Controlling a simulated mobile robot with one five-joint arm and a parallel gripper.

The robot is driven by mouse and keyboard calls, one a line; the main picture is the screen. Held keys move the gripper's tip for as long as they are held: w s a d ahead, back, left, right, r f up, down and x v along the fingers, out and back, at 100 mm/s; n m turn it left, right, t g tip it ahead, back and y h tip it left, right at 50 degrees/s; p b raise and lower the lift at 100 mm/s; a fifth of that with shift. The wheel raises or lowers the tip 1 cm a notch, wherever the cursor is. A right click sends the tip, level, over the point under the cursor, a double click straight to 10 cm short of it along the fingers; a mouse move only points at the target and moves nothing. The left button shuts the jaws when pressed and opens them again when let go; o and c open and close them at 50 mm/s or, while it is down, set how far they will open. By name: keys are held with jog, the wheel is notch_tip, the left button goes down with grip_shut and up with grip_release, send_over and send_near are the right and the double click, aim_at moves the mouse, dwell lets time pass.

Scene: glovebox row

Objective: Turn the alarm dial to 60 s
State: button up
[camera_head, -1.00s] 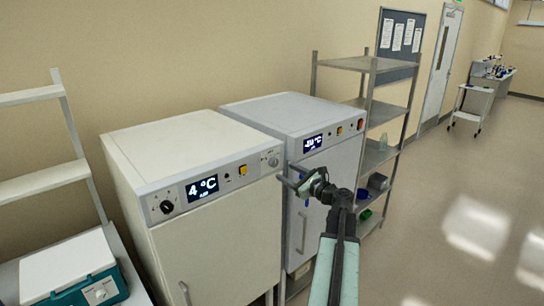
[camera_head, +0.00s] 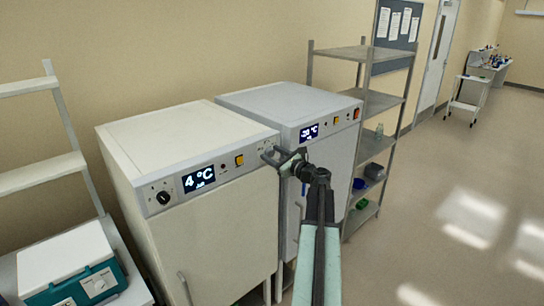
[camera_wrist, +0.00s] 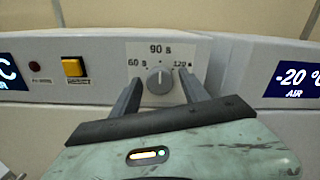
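The alarm dial (camera_wrist: 159,80) is a round grey knob on a pale plate marked 60 s at left, 90 s at top and 120 s at right. Its pointer line appears to point up, toward 90 s. My gripper (camera_wrist: 162,92) is open, with one finger on each side of the dial; gaps show between knob and fingers, and I cannot tell how deep they reach. In the head view my gripper (camera_head: 276,158) is at the right end of the front panel of the 4 °C cabinet (camera_head: 200,185), covering most of the dial.
On the same panel are a yellow switch (camera_wrist: 73,67), a display (camera_head: 199,179) and a black knob (camera_head: 162,198). A second cabinet (camera_head: 290,105) stands close on the right. A metal shelf (camera_head: 365,52) stands beyond it. Open floor (camera_head: 455,200) lies to the right.

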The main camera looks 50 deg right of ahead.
grip_shut()
jog(key=shift+s+a, duration=0.1)
jog(key=shift+a, duration=0.15)
jog(key=shift+d+f, duration=0.1)
jog(key=shift+d, duration=0.1)
jog(key=shift+n, duration=0.3)
jog(key=n, duration=0.4)
jog(key=shift+d+r+n, duration=0.1)
jog(key=shift+r+n, duration=0.1)
jog(key=shift+n, duration=0.2)
jog(key=n, duration=0.6)
jog(key=shift+n, duration=0.4)
